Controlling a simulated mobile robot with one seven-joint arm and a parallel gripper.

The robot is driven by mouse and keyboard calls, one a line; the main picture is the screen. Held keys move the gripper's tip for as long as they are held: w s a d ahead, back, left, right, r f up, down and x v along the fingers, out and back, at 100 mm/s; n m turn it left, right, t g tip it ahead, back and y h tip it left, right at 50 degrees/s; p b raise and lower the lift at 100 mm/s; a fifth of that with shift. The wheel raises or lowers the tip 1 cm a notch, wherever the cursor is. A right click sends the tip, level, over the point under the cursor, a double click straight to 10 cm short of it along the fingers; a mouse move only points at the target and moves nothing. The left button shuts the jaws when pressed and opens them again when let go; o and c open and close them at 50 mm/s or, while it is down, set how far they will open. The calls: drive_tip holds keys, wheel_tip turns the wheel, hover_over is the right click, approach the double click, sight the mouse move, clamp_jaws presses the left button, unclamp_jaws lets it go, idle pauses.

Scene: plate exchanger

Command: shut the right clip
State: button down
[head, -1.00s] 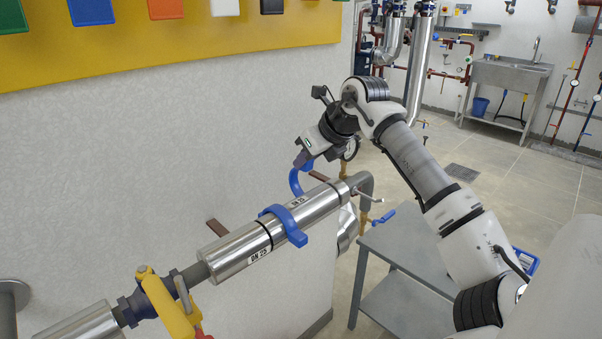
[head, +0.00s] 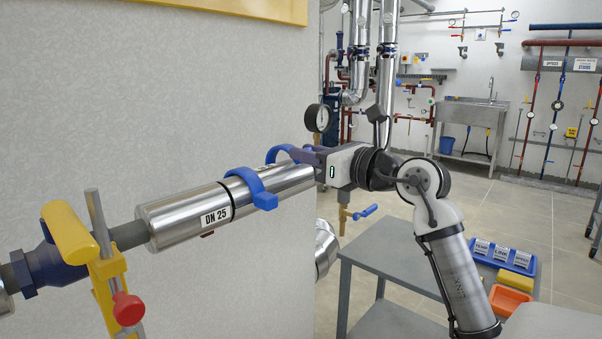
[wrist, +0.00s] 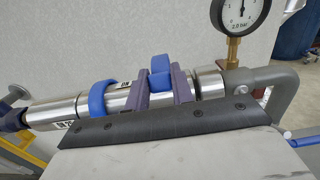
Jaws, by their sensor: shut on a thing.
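The right clip (head: 281,153) is a blue band at the right part of the shiny steel pipe sleeve (head: 232,205). It arches over the top of the sleeve; its lower side is hidden. My gripper (head: 307,155) is down beside the sleeve's right end, shut on this clip. In the wrist view the clip (wrist: 160,79) sits between the two dark purple fingers of my gripper (wrist: 162,72). The left clip (head: 257,186) is a blue band around the sleeve; it also shows in the wrist view (wrist: 102,98).
A pressure gauge (head: 318,118) stands just behind my gripper. A blue-handled valve (head: 362,212) hangs below it. A yellow-handled valve with a red knob (head: 85,250) is at the left. A grey table (head: 400,262) with a blue tray (head: 502,256) stands at the right.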

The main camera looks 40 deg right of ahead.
wheel_tip(320, 180, down, 6)
drive_tip(key=s+t+b, duration=0.1)
drive_tip(key=t+b, duration=0.5)
drive_tip(key=b, duration=0.3)
drive_tip(key=shift+s+y, duration=0.3)
drive_tip(key=shift+s, duration=0.1)
drive_tip(key=shift+d+r, duration=0.1)
drive_tip(key=c, duration=1.2)
unclamp_jaws()
